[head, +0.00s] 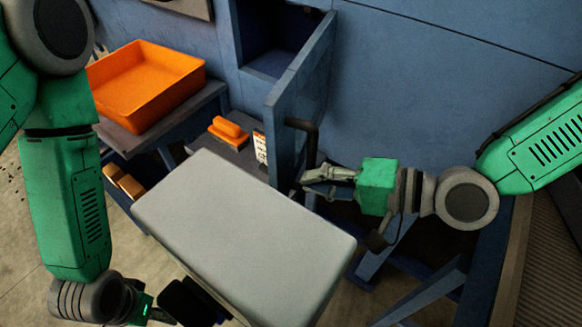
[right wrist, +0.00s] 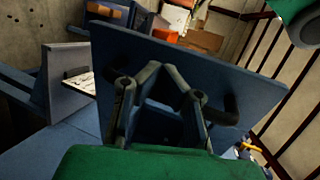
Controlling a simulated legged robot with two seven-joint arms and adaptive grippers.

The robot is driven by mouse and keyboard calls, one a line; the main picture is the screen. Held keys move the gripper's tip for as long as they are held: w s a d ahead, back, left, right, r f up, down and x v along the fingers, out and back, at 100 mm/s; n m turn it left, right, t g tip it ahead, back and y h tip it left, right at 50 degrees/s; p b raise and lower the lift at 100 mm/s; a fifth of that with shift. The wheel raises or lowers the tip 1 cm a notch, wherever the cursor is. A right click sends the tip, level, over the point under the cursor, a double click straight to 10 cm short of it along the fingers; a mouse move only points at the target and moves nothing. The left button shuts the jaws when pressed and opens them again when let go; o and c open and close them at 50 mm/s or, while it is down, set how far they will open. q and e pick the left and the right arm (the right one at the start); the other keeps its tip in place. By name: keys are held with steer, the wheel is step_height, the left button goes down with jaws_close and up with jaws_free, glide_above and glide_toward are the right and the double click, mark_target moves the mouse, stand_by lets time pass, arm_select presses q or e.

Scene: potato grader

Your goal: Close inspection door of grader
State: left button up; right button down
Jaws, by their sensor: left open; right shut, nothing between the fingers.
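The blue inspection door (head: 302,95) of the grader stands open, swung out from a dark square opening (head: 283,45) in the blue housing. A black bar handle (head: 311,140) sticks out from the door's right face. My right gripper (head: 304,182) is shut and empty, just below and beside the handle, pointing left toward the door. In the right wrist view the door (right wrist: 245,80) spans behind my fingers (right wrist: 167,70), and part of the handle (right wrist: 230,110) shows right of them; contact is unclear. My left gripper (head: 190,302) is open at the bottom edge, dark and partly hidden, away from the door.
A grey flat-topped surface (head: 245,235) stands in front, left of my right gripper. An orange tray (head: 150,85) sits on a side table at the left. An orange-handled brush (head: 228,130) and a white printed card (head: 260,147) lie near the door's lower edge.

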mark_target(280, 173)
steer(key=shift+w+a+r+p, duration=0.1)
steer(key=shift+w+a+p, duration=0.1)
steer(key=shift+a, duration=0.3)
steer(key=shift+w+a+p, duration=0.1)
steer(key=shift+a+p, duration=0.1)
steer(key=shift+a, duration=0.25)
steer(key=shift+w+a, duration=0.35)
steer(key=shift+a, duration=0.2)
steer(key=shift+a, duration=0.2)
